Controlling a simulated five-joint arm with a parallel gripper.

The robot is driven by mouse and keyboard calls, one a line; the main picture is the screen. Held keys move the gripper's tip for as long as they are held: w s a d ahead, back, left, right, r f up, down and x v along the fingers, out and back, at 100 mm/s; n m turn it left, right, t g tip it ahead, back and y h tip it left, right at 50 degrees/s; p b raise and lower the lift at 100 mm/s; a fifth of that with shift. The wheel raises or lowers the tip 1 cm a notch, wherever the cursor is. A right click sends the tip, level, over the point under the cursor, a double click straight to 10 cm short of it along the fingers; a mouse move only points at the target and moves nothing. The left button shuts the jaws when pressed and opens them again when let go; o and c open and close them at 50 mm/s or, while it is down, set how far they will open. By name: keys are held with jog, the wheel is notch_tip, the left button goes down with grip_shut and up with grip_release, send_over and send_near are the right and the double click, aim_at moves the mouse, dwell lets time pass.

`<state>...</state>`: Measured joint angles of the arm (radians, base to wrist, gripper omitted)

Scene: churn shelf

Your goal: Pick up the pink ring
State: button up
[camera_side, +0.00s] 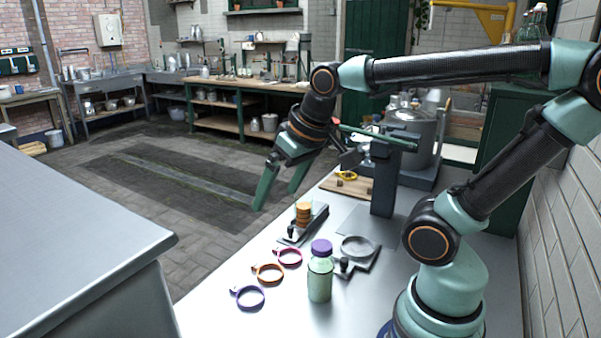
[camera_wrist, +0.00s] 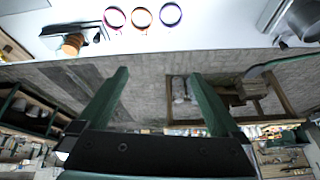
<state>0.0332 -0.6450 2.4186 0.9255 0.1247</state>
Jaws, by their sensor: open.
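The pink ring (camera_side: 291,265) lies flat on the grey bench, farthest back in a row of three rings in the side view. It also shows at the top of the wrist view (camera_wrist: 114,27), left of the others. The orange ring (camera_side: 270,281) is beside it and the purple ring (camera_side: 250,307) is nearest the camera. My gripper (camera_side: 277,198) is open and empty, in the air beyond and above the rings. In the wrist view its two fingers (camera_wrist: 157,74) are spread apart over the floor past the bench edge.
A green bottle with a purple cap (camera_side: 320,277) stands right of the rings. A round grey holder (camera_side: 358,247) is behind it. A dark stand with stacked tan discs (camera_side: 303,214) sits behind the pink ring. A dark post (camera_side: 385,180) rises farther back. A metal counter (camera_side: 70,230) is at left.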

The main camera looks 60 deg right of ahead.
jog(key=shift+s+a+n, duration=0.35)
jog(key=shift+s+n, duration=0.05)
jog(key=shift+n, duration=0.1)
jog(key=shift+s+a+f+n+t, duration=0.2)
jog(key=shift+n+t, duration=0.1)
jog(key=shift+n, duration=0.1)
jog(key=c, duration=0.7)
jog(key=g, duration=0.6)
send_over(276, 248)
notch_tip(276, 248, down, 13)
jog(key=shift+m, duration=0.4)
notch_tip(276, 248, down, 12)
jog(key=shift+r, duration=0.15)
